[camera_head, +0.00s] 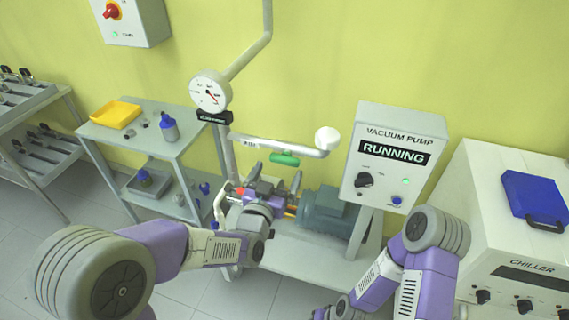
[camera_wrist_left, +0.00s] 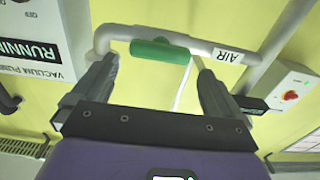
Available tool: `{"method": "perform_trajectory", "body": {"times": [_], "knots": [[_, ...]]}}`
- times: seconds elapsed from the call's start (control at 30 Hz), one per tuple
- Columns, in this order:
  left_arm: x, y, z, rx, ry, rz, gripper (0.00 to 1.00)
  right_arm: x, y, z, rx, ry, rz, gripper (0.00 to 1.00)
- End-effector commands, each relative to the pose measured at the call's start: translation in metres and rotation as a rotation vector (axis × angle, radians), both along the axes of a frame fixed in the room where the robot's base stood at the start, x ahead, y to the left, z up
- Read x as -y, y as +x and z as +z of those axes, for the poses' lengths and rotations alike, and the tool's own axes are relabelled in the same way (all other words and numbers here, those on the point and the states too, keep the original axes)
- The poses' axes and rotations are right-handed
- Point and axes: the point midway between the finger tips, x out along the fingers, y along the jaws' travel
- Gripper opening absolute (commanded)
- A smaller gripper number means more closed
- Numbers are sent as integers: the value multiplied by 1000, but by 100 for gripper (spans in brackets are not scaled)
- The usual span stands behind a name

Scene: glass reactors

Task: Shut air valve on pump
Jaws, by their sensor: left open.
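The air valve's green handle (camera_head: 284,159) sits on the white-grey pipe (camera_head: 252,141) above the pump. It lies roughly along the pipe. In the left wrist view the handle (camera_wrist_left: 160,51) shows close, beside the "AIR" label (camera_wrist_left: 228,56). My left gripper (camera_head: 275,178) is open just below the handle in the head view. In the wrist view its fingers (camera_wrist_left: 157,72) stand apart on either side of the handle, with nothing between them gripped. The pump's motor (camera_head: 327,215) is on a low bench.
The vacuum pump control box (camera_head: 382,155) reads "RUNNING" and is right of the valve. A pressure gauge (camera_head: 210,91) is on the pipe at left. A chiller (camera_head: 520,240) stands at right, and a grey cart (camera_head: 150,140) with a yellow tray (camera_head: 116,115) at left.

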Motion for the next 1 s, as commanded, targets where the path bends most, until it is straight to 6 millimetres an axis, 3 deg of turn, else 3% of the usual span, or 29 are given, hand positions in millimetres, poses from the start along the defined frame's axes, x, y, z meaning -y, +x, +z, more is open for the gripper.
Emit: {"method": "perform_trajectory", "body": {"times": [0.4,0.77,0.87,1.0], "knots": [[18,54,-2,-5,2,-1,100,0,0,-3,0,0,0,44],[20,60,-2,-6,1,-1,100,0,0,-3,0,0,0,44],[20,60,-2,-7,1,-1,89,0,0,-3,0,0,0,44],[20,60,-2,-7,1,-1,68,0,0,-3,0,0,0,44]]}}
